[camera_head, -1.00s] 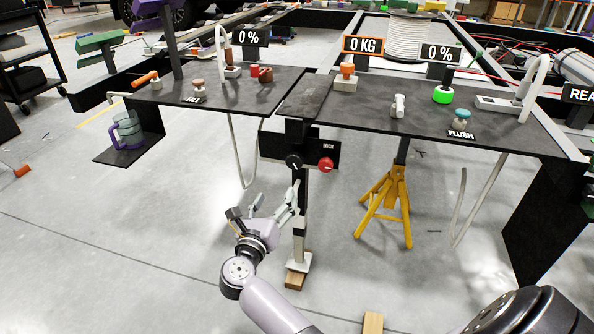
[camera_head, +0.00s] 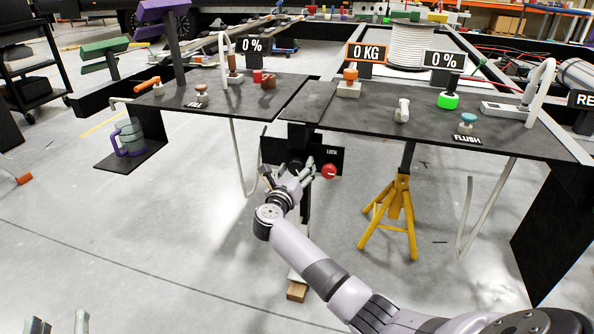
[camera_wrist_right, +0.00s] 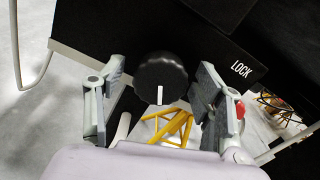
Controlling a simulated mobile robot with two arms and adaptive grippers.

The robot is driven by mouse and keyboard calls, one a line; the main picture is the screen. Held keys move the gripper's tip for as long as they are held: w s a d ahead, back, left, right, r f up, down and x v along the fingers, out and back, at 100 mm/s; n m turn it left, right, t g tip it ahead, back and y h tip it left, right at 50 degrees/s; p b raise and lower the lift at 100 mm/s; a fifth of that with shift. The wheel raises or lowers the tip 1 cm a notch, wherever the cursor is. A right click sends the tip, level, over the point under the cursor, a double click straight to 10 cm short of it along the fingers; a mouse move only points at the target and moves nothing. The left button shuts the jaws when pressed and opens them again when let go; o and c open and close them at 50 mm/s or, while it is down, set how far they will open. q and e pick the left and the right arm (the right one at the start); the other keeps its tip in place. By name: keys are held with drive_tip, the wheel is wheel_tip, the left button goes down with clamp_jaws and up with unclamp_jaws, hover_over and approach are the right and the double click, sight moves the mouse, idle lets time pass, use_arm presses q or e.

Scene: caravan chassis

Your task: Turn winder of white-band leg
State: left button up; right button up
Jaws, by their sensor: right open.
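The winder is a round black knob (camera_wrist_right: 162,75) with a white mark pointing down, on the black panel. In the head view it is mostly hidden behind my right gripper (camera_head: 290,180). In the right wrist view my right gripper (camera_wrist_right: 160,100) is open, one finger on each side of the knob, with gaps visible; contact is not seen.
A red knob (camera_head: 329,171) sits right of the winder by a LOCK label (camera_wrist_right: 241,69). A wooden block (camera_head: 297,291) lies under the leg. A yellow jack stand (camera_head: 390,220) stands to the right. A grey hose (camera_head: 240,160) hangs left; the black tabletop (camera_head: 200,95) is above.

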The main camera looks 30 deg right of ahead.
drive_tip(key=shift+w+d, duration=0.3)
drive_tip(key=shift+d, duration=0.05)
use_arm(q)
drive_tip(key=shift+s+r+t, duration=0.1)
drive_tip(key=shift+r+t, duration=0.2)
drive_tip(key=shift+r, duration=0.2)
use_arm(e)
drive_tip(key=c, duration=1.1)
drive_tip(key=shift+c, duration=0.2)
